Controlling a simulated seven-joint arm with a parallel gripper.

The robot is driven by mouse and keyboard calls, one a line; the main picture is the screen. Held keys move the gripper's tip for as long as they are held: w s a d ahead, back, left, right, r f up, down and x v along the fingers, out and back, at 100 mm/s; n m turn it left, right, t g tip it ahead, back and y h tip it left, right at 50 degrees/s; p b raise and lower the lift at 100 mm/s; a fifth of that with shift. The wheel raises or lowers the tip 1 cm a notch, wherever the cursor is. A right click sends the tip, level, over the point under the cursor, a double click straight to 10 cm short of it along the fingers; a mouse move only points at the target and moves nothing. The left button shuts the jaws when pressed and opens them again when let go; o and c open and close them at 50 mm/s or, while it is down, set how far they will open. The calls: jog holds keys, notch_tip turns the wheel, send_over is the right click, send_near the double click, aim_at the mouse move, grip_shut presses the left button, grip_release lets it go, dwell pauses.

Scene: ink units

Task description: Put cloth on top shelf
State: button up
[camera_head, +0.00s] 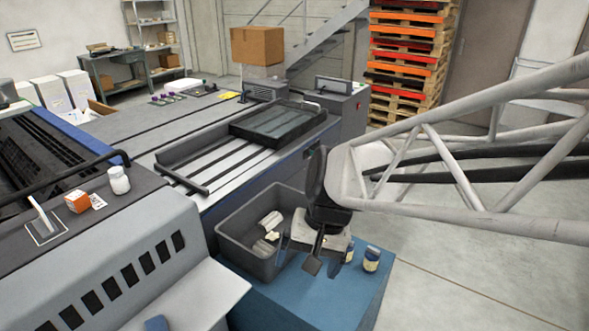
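In the bin lie a pale rolled item (270,221) and small whitish pieces; I cannot tell whether one is the cloth. A small blue piece (157,323) at the bottom edge is cut off, and I cannot tell if it is cloth. A metal shelf unit (151,20) stands at the back left; its top is cut off by the frame.
The bin and two small labelled cans (371,259) are on a blue stand (335,298). Large grey machines fill the left, with a white jar (119,180) and orange box (77,201) on one. Stacked pallets (410,55) stand behind; floor at right is clear.

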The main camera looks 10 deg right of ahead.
jog(key=s+d+r+n+t+h, duration=0.2)
jog(key=s+d+r, duration=0.3)
jog(key=d, duration=0.3)
jog(key=shift+s+n+t+h, duration=0.3)
jog(key=shift+s+t+h, duration=0.2)
jog(key=shift+s+h, duration=0.25)
